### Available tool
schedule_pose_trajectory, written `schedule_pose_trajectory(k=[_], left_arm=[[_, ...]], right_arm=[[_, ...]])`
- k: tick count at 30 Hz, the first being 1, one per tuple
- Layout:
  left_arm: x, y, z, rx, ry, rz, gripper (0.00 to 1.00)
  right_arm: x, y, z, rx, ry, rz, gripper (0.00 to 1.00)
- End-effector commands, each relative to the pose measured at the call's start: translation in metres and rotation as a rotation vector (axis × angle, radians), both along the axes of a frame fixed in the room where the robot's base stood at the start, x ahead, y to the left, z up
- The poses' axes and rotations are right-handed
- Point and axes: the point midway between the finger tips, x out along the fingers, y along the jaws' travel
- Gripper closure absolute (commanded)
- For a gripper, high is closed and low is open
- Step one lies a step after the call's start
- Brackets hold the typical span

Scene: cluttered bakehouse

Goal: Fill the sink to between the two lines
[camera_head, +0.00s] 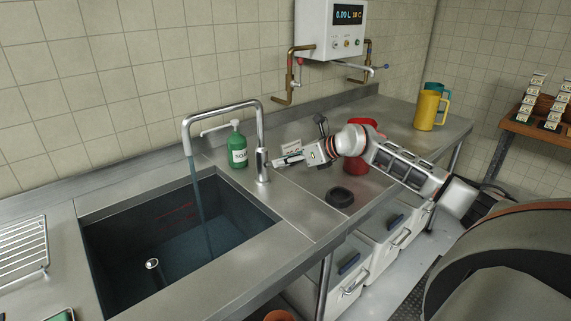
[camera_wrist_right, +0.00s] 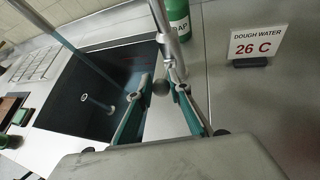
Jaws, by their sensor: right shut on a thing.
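The steel sink (camera_head: 262,226) is sunk in the counter at the left. A bluish stream (camera_head: 199,205) runs from the tap (camera_head: 262,140) into the sink. Bluish water seems to lie in it, but I cannot read its level against the marks. My right gripper (camera_head: 275,162) is at the tap's base, shut on the tap's small knob (camera_wrist_right: 160,87), which shows between its fingers in the right wrist view. My left gripper is out of view.
A green soap bottle (camera_head: 238,151) stands behind the tap. A "dough water 26 C" card (camera_wrist_right: 256,42), a black ring (camera_head: 340,197), a red jug (camera_head: 356,167) and a yellow jug (camera_head: 427,110) are to the right. A wire rack (camera_head: 22,245) lies left.

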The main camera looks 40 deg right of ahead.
Motion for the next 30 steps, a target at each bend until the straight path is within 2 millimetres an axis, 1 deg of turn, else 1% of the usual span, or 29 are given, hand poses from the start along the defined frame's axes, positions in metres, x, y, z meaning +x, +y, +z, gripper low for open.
schedule_pose_trajectory(k=[1,20,21,22,23,30], left_arm=[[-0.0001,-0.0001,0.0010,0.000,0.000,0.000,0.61],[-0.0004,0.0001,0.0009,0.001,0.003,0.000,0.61],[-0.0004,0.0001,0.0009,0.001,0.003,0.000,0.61],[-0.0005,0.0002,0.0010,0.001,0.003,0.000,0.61],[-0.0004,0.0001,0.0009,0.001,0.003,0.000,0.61],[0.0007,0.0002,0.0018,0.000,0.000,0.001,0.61]], right_arm=[[0.0033,-0.0031,0.0094,-0.005,-0.018,-0.005,1.00],[0.0046,-0.0039,0.0130,-0.006,-0.020,-0.007,1.00],[0.0048,-0.0040,0.0130,-0.006,-0.020,-0.007,0.74],[0.0045,-0.0039,0.0129,-0.006,-0.020,-0.007,0.66],[0.0044,-0.0038,0.0123,-0.005,-0.019,-0.007,0.65],[0.0029,-0.0021,0.0077,-0.004,-0.009,-0.004,0.65]])
